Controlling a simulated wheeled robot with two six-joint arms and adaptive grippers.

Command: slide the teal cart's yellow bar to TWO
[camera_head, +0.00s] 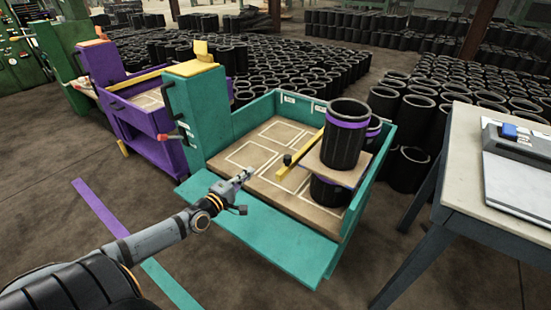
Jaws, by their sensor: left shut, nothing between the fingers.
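The teal cart (285,247) stands in the middle, its front flap folded down. Its yellow bar (308,145) lies across the tray, left of the black sleeves, with a black knob (288,160) at its near end. Small white labels (289,99) sit on the back wall; their words are too small to read. My left gripper (246,174) is shut and empty over the tray's front left edge, left of the knob and apart from it. My right gripper is not in view.
A purple cart (155,132) stands to the left. A table (466,180) stands at the right. Many black sleeves fill the floor behind.

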